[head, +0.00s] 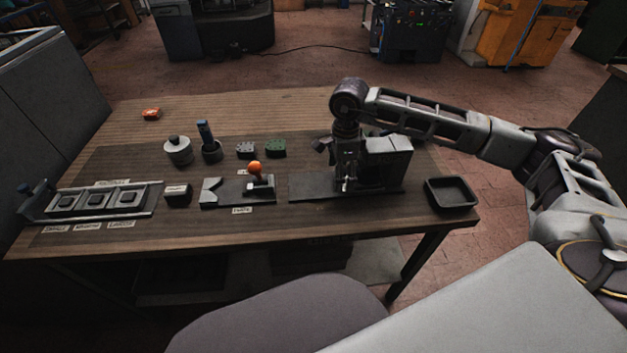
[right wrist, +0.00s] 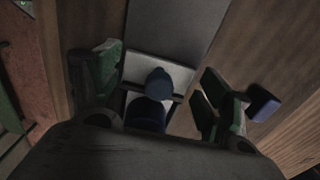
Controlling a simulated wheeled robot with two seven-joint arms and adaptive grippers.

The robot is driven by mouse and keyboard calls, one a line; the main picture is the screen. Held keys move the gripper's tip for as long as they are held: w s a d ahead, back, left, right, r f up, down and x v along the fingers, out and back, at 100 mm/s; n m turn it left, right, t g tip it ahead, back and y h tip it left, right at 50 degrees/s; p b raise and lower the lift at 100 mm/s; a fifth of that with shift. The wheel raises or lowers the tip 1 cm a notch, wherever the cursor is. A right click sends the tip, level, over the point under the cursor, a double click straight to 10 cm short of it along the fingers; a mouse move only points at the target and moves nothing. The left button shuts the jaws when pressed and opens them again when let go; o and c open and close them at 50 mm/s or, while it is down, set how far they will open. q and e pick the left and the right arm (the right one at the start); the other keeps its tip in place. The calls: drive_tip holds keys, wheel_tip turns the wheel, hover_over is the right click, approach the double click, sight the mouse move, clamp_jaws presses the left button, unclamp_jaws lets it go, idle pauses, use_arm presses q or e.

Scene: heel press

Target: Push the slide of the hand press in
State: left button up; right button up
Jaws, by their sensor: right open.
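The hand press is a grey block (head: 388,158) on a long dark base plate (head: 312,188) near the right end of the workbench. My right gripper (head: 345,180) points down at the left side of the block and hides part of the press there. In the right wrist view its two fingers (right wrist: 165,95) are open and spread apart. Between them are a round blue-grey knob (right wrist: 158,82) and a pale plate (right wrist: 150,68), seen from above. I cannot tell whether a finger touches the knob or how far in the slide sits. My left gripper is out of view.
A black tray (head: 452,193) stands right of the press. Left of it are a fixture with an orange ball knob (head: 255,167), a small dark block (head: 178,194) and a tray with several pieces (head: 150,198). Two round containers (head: 178,150) stand behind. The bench's back left is mostly clear.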

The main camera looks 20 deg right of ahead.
drive_tip(key=shift+r, duration=0.1)
idle(0.3)
drive_tip(key=shift+r+p, duration=0.85)
drive_tip(key=shift+r, duration=0.8)
drive_tip(key=shift+a, duration=0.1)
drive_tip(key=shift+w+a+r+p, duration=0.2)
drive_tip(key=shift+a+r, duration=0.15)
drive_tip(key=shift+a, duration=0.35)
drive_tip(key=shift+w+a+r+p, duration=0.1)
drive_tip(key=shift+w+a+r, duration=0.15)
drive_tip(key=shift+a, duration=0.4)
drive_tip(key=shift+w+a+r+p, duration=0.15)
drive_tip(key=shift+a+r, duration=0.25)
drive_tip(key=shift+a, duration=0.3)
drive_tip(key=shift+r, duration=0.1)
drive_tip(key=shift+r+p, duration=0.6)
drive_tip(key=shift+r, duration=0.8)
